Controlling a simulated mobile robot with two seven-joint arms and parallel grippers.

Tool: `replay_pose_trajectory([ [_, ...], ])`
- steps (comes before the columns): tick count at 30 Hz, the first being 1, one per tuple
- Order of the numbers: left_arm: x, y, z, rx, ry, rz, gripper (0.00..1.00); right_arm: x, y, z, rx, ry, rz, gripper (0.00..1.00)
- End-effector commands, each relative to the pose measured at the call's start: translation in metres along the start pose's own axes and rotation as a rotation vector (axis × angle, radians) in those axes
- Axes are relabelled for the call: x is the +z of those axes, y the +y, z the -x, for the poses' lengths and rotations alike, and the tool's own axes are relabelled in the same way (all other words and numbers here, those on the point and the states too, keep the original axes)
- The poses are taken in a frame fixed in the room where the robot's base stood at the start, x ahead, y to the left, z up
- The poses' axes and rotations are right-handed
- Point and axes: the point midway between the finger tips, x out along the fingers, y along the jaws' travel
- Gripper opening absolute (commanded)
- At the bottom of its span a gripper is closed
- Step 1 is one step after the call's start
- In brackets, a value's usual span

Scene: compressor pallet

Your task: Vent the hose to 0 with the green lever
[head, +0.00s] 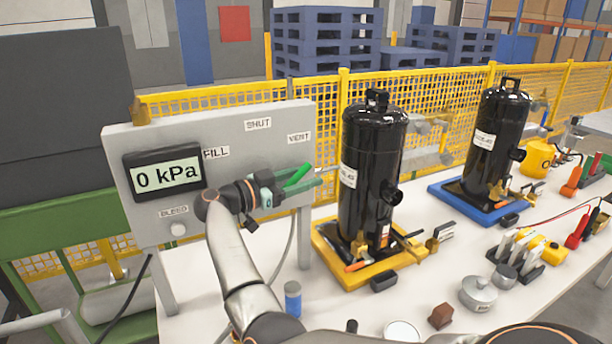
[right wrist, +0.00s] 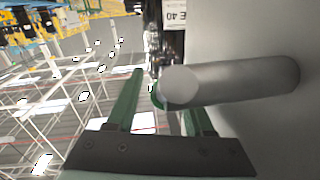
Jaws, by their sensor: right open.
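A grey panel (head: 130,215) carries a display (head: 163,178) reading 0 kPa and labels FILL, SHUT, VENT and BLEED. The bright green lever (head: 298,174) points up and right, below the VENT label (head: 299,137). My right gripper (head: 284,188) is open at the panel beside the lever, and its wrist hides the lever's pivot. In the right wrist view, a grey round post (right wrist: 235,83) juts from the panel face, its end in front of the two green fingers. I cannot tell whether a finger touches the lever. My left gripper is out of view.
A white bleed knob (head: 178,229) sits low on the panel. A black tank (head: 371,170) on a yellow tray (head: 332,257) stands close to the right. A yellow mesh fence runs behind.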

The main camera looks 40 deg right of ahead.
Motion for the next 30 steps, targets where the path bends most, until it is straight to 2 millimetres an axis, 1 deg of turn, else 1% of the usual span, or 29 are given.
replay_pose_trajectory([
  [3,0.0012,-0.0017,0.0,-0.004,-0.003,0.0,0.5,0.0,0.0,-0.0048,-0.001,0.0,0.0,0.52],
  [10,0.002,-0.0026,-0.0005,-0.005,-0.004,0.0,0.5,0.0003,0.0,-0.0051,-0.001,0.0,0.001,0.52],
  [24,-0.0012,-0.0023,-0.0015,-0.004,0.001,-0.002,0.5,0.0003,0.0001,-0.0048,-0.001,0.0,0.001,0.0],
  [30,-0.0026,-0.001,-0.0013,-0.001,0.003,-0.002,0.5,0.0004,0.0001,-0.0047,0.0,0.0,0.001,0.0],
])
